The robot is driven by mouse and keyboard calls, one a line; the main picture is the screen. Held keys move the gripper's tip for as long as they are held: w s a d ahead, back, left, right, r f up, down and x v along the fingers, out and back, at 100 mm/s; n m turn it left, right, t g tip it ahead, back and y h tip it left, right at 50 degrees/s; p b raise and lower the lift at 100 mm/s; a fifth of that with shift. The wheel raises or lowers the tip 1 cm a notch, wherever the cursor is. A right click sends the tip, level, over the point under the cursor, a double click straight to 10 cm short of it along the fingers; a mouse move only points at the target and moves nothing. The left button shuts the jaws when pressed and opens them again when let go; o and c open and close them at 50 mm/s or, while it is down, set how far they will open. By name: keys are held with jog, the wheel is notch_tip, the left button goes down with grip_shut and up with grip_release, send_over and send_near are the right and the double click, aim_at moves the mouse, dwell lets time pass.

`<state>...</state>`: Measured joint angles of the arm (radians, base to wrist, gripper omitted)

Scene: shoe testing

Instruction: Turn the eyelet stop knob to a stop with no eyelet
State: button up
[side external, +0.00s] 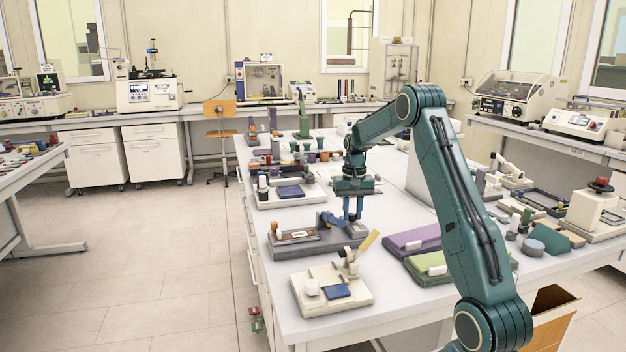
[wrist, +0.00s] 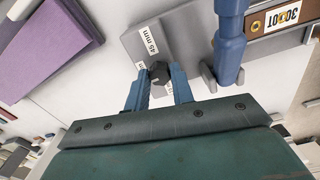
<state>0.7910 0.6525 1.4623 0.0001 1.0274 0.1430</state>
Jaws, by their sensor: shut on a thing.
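In the wrist view a small dark faceted knob (wrist: 158,72) stands between the two blue fingertips of my gripper (wrist: 158,78). The fingers are shut on it from both sides. The knob sits at a grey block (wrist: 185,35) with white labels; one reads "45 mm" (wrist: 149,40), and others beside the knob are partly hidden. In the side view my gripper (side external: 353,217) points down at the right end of a grey fixture (side external: 284,249).
A blue post (wrist: 228,50) rises close beside my gripper in the wrist view. A marked plate (wrist: 284,17) lies beyond it. In the side view a cream fixture (side external: 359,301) stands in front, and purple (side external: 408,240) and green (side external: 432,264) cases lie to the right.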

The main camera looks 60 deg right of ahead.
aim_at(352, 214)
jog(key=shift+r+m, duration=0.1)
jog(key=shift+m, duration=0.2)
jog(key=o, duration=1)
notch_tip(352, 214, up, 14)
dwell(0.5)
